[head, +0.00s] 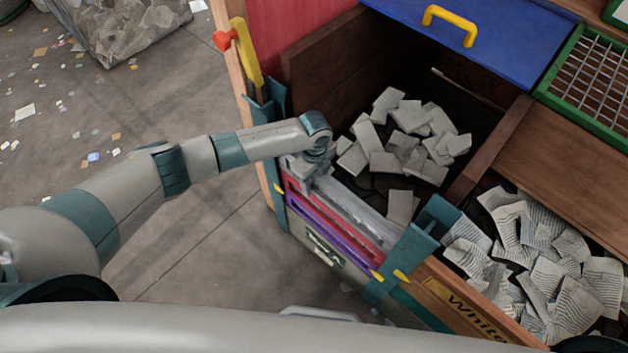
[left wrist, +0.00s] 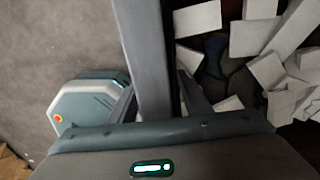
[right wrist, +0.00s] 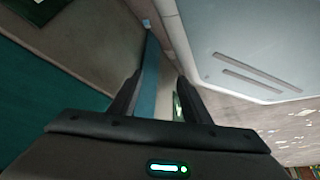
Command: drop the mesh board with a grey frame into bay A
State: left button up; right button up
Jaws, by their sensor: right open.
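A grey-framed board (head: 360,219) stands on edge in the teal rack on the front of the bin. I see mainly its top rail, and its mesh does not show. My left gripper (head: 308,178) is at the rail's left end. In the left wrist view the grey rail (left wrist: 147,50) runs between the fingers (left wrist: 157,90); whether they press on it I cannot tell. My right gripper (right wrist: 158,76) is open and empty, away from the board. No marking for bay A is readable.
Red (head: 335,215) and purple (head: 325,226) boards stand in front of the grey one. Behind are a bay with pale blocks (head: 410,120) and a bay with crumpled paper (head: 540,270). A blue lid (head: 500,35) and a green-framed mesh (head: 562,60) lie behind.

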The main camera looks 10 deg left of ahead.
pick_arm(q)
jog(key=shift+s, duration=0.1)
jog(key=shift+r, duration=0.55)
notch_tip(320, 180, up, 7)
jog(key=shift+f, duration=0.15)
notch_tip(320, 180, up, 9)
jog(key=shift+f+b, duration=0.2)
jog(key=shift+b, duration=0.35)
jog(key=shift+r, duration=0.55)
pick_arm(e)
jog(key=w+a+r+t, duration=0.1)
jog(key=w+a+r, duration=0.2)
jog(key=w, duration=0.3)
jog(key=shift+r+t+y, duration=0.3)
jog(key=shift+t, duration=0.1)
jog(key=shift+s, duration=0.15)
